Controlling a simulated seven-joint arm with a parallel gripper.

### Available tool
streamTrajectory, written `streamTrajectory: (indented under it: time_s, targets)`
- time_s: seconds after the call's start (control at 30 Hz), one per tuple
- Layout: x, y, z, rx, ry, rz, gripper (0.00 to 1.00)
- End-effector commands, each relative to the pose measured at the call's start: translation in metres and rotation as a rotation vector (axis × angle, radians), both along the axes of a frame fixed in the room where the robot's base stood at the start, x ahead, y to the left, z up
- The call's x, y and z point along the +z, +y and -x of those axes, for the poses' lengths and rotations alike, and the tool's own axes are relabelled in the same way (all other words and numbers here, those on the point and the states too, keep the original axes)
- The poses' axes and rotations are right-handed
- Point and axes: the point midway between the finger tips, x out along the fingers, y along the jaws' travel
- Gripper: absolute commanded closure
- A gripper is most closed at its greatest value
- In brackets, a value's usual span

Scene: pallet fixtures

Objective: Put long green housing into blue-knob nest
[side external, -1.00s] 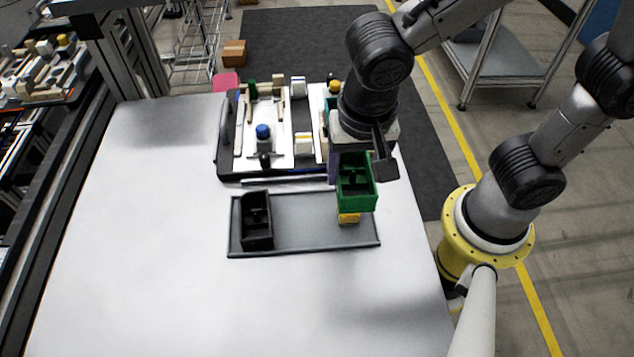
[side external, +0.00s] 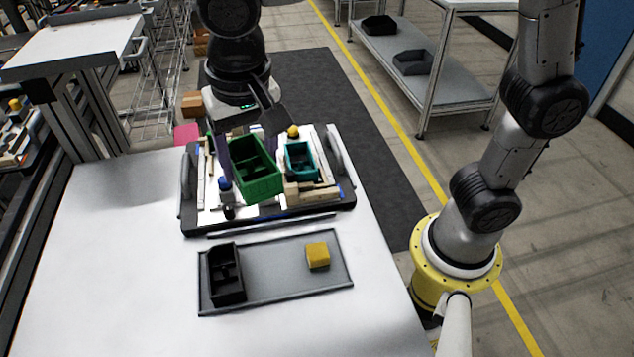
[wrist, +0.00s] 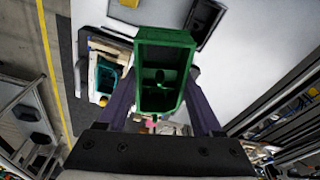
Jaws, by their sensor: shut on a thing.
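The long green housing (side external: 256,170) is an open-topped box with inner parts, held above the pallet fixture (side external: 270,222). My gripper (side external: 250,140) is shut on it; in the wrist view the two fingers (wrist: 160,100) grip its sides and the green housing (wrist: 165,65) fills the space between them. The blue knob (side external: 225,184) shows on the left part of the fixture, just left of the housing. The nest beside the knob is mostly hidden behind the held housing.
A teal housing (side external: 300,160) sits in the right part of the fixture, near a yellow knob (side external: 293,131). The grey tray (side external: 275,285) in front holds a black housing (side external: 226,275) and a yellow block (side external: 318,255). The white table is clear at the left.

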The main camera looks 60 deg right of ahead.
Motion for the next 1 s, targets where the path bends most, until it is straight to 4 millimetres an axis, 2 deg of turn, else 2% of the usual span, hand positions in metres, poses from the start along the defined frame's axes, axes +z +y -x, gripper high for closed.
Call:
streamTrajectory:
  time_s: [0.03,0.17,0.3,0.4,0.5,0.6,0.73,1.0]
  targets:
    - [0.001,0.000,-0.026,-0.010,0.000,0.000,0.95]
    - [0.001,-0.010,-0.083,-0.028,0.001,0.000,0.95]
    - [-0.010,-0.034,-0.140,-0.076,0.002,0.002,0.95]
    - [-0.023,-0.058,-0.174,-0.128,0.002,0.001,0.95]
    - [-0.037,-0.081,-0.197,-0.186,0.001,0.001,0.95]
    - [-0.052,-0.101,-0.208,-0.230,0.002,0.001,0.95]
    - [-0.065,-0.118,-0.212,-0.263,-0.002,0.000,0.95]
    - [-0.079,-0.125,-0.212,-0.279,0.000,0.000,0.95]
